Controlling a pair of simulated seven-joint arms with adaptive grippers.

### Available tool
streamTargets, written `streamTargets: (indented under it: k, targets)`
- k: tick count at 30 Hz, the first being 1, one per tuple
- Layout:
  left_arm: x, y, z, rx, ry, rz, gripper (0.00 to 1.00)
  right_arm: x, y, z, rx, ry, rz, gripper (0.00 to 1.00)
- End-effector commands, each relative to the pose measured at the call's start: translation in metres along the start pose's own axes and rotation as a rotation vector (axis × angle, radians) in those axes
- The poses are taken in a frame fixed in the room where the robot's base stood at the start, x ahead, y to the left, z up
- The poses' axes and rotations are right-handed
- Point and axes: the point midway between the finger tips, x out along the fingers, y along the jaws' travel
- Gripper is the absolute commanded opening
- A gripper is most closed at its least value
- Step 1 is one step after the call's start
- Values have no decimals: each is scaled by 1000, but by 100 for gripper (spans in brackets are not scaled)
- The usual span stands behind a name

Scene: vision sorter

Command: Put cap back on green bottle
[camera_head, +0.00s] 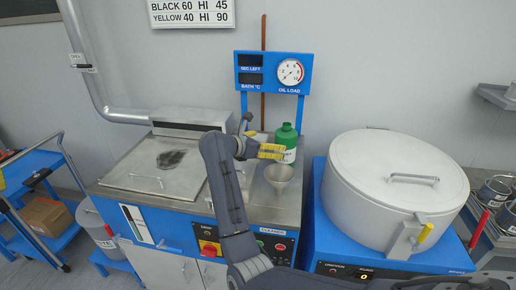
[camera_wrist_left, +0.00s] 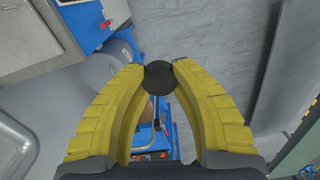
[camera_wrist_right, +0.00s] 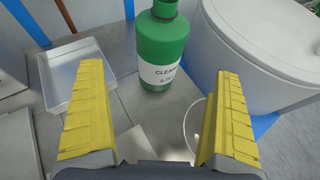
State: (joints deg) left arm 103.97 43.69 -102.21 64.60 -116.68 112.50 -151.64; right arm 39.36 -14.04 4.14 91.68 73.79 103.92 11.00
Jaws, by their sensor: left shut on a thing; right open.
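The green bottle (camera_head: 286,138) with a white label stands upright at the back right of the metal worktop, and no cap shows on its neck. It also shows in the right wrist view (camera_wrist_right: 162,45), its top cut off by the frame. My right gripper (camera_head: 271,151) is open and empty in front of the bottle, its fingers apart; the right wrist view shows both yellow fingers (camera_wrist_right: 160,75). My left gripper (camera_wrist_left: 159,76) is shut on a round black cap (camera_wrist_left: 159,78), held at its fingertips above the floor, away from the bottle.
A metal funnel (camera_head: 279,174) stands just in front of the bottle. A large white lidded drum (camera_head: 390,170) is close on the right, and a blue gauge post (camera_head: 271,73) rises behind. A shallow metal tray (camera_wrist_right: 105,72) is left of the bottle. A blue trolley (camera_head: 40,163) stands far left.

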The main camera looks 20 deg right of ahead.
Motion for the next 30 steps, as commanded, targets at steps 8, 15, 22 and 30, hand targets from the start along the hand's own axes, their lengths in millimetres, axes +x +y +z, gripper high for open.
streamTargets:
  k: [8, 15, 22, 30]
  targets:
    - [0, 0, 0, 0, 0, 0, 12, 31, -1, 1, -2, -3, -3, 100]
    - [0, 0, 0, 0, 0, 0, 12, 60, 0, 1, -1, -3, -2, 100]
    - [0, 0, 0, 0, 0, 0, 12, 68, 0, 0, -1, -1, 0, 100]
    - [0, 0, 0, 0, 0, 0, 12, 68, 0, 0, -1, -1, 0, 100]
